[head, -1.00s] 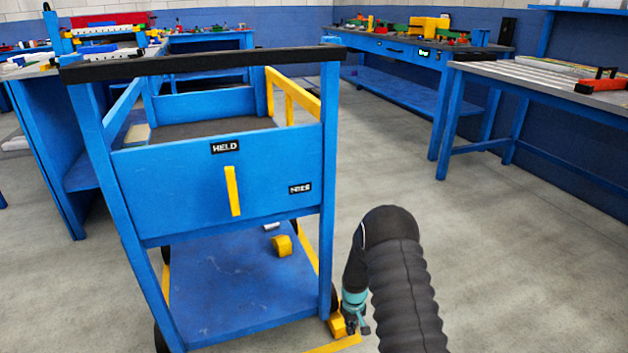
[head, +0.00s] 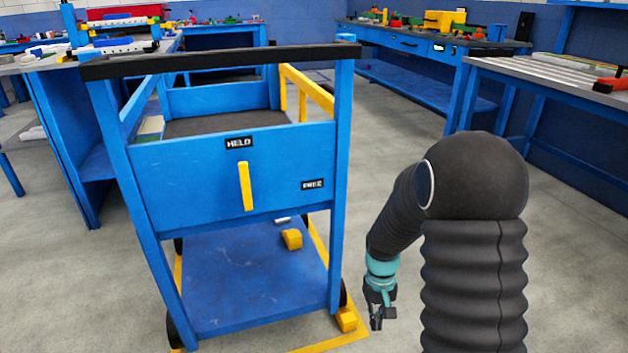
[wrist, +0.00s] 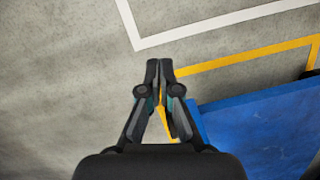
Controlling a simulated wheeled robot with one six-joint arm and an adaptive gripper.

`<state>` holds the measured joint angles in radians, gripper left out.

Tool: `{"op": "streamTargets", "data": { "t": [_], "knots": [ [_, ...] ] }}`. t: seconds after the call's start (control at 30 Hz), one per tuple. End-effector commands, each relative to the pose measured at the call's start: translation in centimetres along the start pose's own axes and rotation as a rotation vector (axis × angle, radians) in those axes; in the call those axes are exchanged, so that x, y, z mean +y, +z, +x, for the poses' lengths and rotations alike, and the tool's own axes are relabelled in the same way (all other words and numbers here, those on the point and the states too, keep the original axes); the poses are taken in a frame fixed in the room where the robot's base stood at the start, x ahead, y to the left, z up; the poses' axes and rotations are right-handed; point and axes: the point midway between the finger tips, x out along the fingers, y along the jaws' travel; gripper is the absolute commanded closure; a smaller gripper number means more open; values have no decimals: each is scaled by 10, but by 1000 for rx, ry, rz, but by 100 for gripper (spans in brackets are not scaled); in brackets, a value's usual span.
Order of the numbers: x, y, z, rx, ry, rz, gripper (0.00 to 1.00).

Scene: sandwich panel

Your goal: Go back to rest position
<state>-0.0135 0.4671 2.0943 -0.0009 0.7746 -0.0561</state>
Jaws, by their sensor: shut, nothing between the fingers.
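My gripper (head: 378,312) hangs fingers down at the end of my black-sleeved arm, to the right of the blue cart's lower right corner. It is apart from the cart and holds nothing. In the wrist view my gripper (wrist: 160,68) shows its two fingertips together over the grey floor. The blue cart (head: 185,180) stands upright with a black handle bar (head: 225,59) across its top. A yellow lever (head: 246,186) stands near upright on its front panel, between a label reading HELD and a second, blurred label.
A yellow block (head: 291,239) lies on the cart's lower shelf (head: 250,285). Another yellow block (head: 346,319) sits by the near right wheel. Yellow tape (wrist: 240,56) and a white line (wrist: 220,25) mark the floor. Workbenches stand left, right and behind.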

Motion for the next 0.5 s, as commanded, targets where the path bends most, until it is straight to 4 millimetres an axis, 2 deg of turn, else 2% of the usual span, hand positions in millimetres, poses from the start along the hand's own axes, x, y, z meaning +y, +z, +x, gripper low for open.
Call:
{"op": "streamTargets", "data": {
  "t": [0.03, 0.1, 0.3, 0.5],
  "knots": [
    [0, 11, -19, 20, 1, 6, 100],
    [-1, 25, -38, 38, 2, 15, 100],
    [-3, 67, -88, 102, 3, 37, 100],
    [-5, 110, -130, 179, 5, 53, 100]
  ]
}}
